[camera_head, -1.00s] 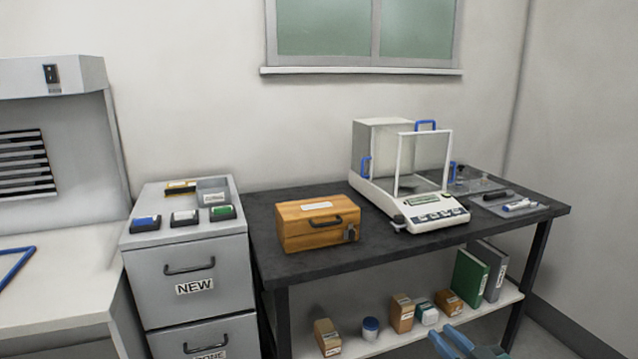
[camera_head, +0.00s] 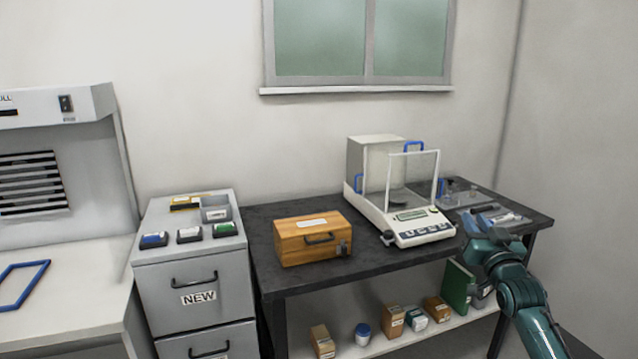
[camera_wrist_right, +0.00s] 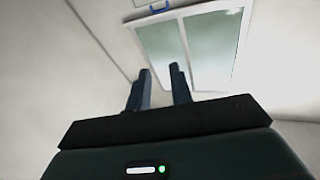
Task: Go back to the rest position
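My right gripper (camera_head: 480,224) is raised at the right of the head view, in front of the right end of the black table (camera_head: 300,280). In the right wrist view its two fingers (camera_wrist_right: 159,88) stand apart with nothing between them, facing the wall and window. My left gripper is in neither view. The white weighing balance (camera_head: 425,228) with its glass shield stands on the table, left of my right gripper.
A grey cabinet (camera_head: 195,275) marked NEW carries several small coloured-top boxes. A white bench with a blue frame (camera_head: 22,285) is at far left. Pens and a tray (camera_head: 470,197) lie at the table's right end. Boxes and a green binder (camera_head: 457,288) stand on the lower shelf.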

